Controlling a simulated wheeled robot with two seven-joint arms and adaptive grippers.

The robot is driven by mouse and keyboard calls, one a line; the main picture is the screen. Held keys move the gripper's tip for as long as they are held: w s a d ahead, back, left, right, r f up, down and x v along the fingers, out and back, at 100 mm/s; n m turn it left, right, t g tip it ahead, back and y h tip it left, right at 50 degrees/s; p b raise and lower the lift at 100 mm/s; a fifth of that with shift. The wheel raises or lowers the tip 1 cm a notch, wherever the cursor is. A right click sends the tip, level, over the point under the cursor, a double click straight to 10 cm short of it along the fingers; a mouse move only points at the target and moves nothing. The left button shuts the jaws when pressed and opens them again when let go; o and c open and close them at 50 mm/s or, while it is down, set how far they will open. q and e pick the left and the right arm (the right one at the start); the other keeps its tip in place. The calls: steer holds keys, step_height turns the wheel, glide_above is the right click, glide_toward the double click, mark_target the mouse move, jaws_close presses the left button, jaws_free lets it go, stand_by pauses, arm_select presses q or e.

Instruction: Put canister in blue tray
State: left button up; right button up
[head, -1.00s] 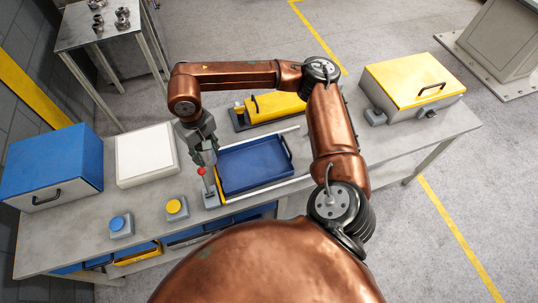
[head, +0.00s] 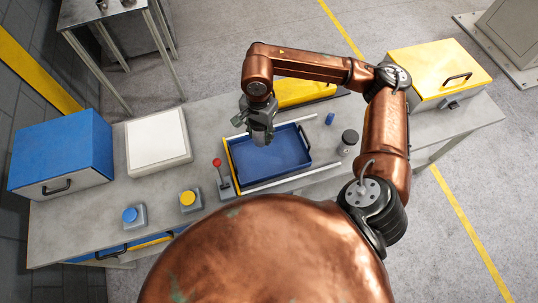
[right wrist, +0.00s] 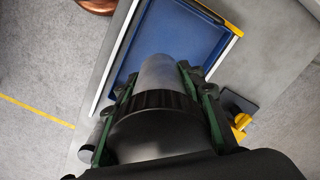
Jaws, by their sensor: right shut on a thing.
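My right gripper (head: 260,128) points down over the back left part of the blue tray (head: 285,158). It is shut on a grey canister (head: 263,138), which the gripper partly hides in the head view. In the right wrist view the green fingers (right wrist: 158,110) clasp the canister (right wrist: 160,74) around its black ridged cap. The canister's far end shows against the blue tray floor (right wrist: 200,42). I cannot tell whether it touches the floor. The visible tray floor is empty. My left gripper is not in view.
A black-topped canister (head: 348,142) and a small blue item (head: 330,119) stand right of the tray. A red-knobbed lever (head: 222,178) stands at its left. Blue (head: 62,150), white (head: 157,140) and yellow-lidded (head: 438,70) boxes stand on the table.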

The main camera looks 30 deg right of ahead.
steer(key=s+d+f+m, duration=0.35)
steer(key=s+m, duration=0.35)
steer(key=m, duration=1.1)
steer(key=m+b, duration=0.1)
steer(key=m, duration=1.2)
glide_toward(269, 155)
steer(key=shift+s+a+f, duration=0.15)
steer(key=shift+s+f, duration=0.4)
steer(key=shift+s, duration=0.2)
steer(key=shift+w+f, duration=0.55)
steer(key=shift+f, duration=0.1)
step_height(269, 155, down, 3)
steer(key=shift+w+f, duration=0.1)
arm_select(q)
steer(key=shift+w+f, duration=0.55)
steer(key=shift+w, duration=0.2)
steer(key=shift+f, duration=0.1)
arm_select(e)
steer(key=shift+f, duration=0.1)
